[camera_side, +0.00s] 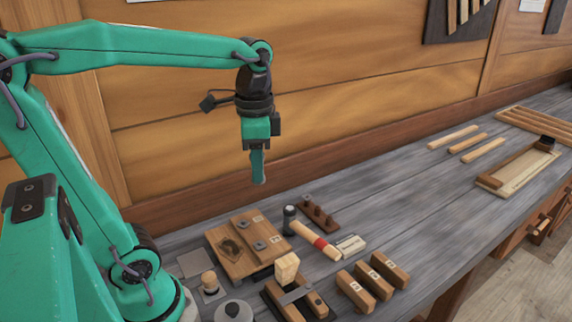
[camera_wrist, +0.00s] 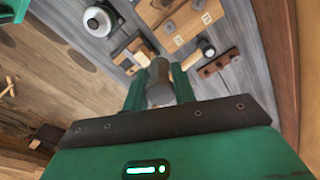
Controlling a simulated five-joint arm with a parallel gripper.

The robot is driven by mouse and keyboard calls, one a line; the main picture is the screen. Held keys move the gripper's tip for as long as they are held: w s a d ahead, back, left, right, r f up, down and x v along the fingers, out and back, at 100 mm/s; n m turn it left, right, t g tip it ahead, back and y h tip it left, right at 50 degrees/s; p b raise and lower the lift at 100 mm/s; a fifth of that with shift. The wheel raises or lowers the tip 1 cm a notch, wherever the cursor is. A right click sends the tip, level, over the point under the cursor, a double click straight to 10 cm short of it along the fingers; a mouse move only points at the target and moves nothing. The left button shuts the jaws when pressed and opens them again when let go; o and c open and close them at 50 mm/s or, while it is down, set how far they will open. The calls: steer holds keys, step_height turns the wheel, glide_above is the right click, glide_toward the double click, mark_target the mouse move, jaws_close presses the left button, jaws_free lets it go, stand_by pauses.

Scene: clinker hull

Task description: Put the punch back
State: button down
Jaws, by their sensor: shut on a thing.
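My gripper (camera_side: 258,168) hangs in the air above the bench near the wall, fingers pointing down. In the wrist view its two fingers (camera_wrist: 159,88) are shut on a grey, round-ended cylinder, which I take to be the punch (camera_wrist: 160,84). In the side view the punch is not distinguishable from the fingers. The rack also shows in the wrist view (camera_wrist: 218,63), beyond the fingers at upper right.
A wooden board with metal pieces (camera_side: 235,262), a wooden-handled tool (camera_side: 287,268) and labelled wooden blocks (camera_side: 370,281) crowd the front.

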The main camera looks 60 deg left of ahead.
stand_by(0.3)
steer(key=w+a+f+n, duration=0.3)
steer(key=w+a+f, duration=0.3)
steer(key=f, duration=0.3)
steer(key=w+a+f+n, duration=0.3)
steer(key=w+a+f, duration=0.4)
steer(key=a+f, duration=0.2)
steer(key=shift+w+a+f, duration=0.15)
steer(key=shift+a+f, duration=0.15)
steer(key=shift+f, duration=0.35)
steer(key=shift+f, duration=0.1)
steer(key=shift+f, duration=3)
steer(key=shift+f, duration=0.35)
steer(key=c, duration=1.1)
jaws_free()
